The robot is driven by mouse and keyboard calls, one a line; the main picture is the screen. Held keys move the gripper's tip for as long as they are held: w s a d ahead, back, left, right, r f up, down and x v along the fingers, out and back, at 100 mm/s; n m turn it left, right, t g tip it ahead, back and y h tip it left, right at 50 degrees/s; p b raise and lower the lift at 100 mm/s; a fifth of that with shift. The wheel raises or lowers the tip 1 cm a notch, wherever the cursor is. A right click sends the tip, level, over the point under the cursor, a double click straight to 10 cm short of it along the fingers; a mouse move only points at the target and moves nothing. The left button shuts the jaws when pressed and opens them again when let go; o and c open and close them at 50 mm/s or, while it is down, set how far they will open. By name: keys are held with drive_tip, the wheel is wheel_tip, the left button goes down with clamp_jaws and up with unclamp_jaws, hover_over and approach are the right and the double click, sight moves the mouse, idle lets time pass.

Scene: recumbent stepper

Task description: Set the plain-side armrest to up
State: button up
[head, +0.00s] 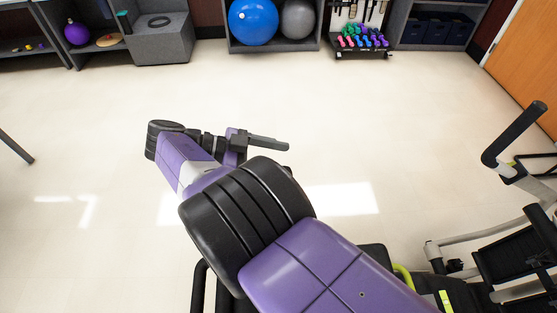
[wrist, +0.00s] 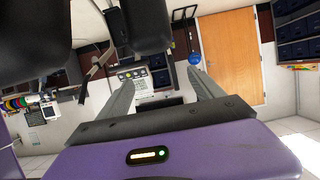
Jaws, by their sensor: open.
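The stepper (head: 525,245) is at the lower right of the head view, with black handles and pale tubes. A black padded part (head: 374,254) with a lime-green piece shows beside my arm. A dark upright bar (head: 198,288) at the bottom left of my arm may be an armrest; I cannot tell which side it belongs to. My arm covers much of this area. My gripper (head: 266,143) is open and empty over bare floor. In the wrist view my two grey fingers (wrist: 162,76) are spread, and dark padded shapes (wrist: 145,25) hang close at the top, not clearly identifiable.
Pale floor is free left of and beyond my arm. Shelves with a blue ball (head: 253,20), a dumbbell rack (head: 362,42) and a grey box (head: 160,35) line the far wall. A wooden door (head: 528,50) is at the right. A black upright handle (head: 515,132) stands at the right.

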wheel_tip(320, 180, up, 7)
drive_tip(key=p, duration=0.6)
drive_tip(key=shift+r, duration=0.15)
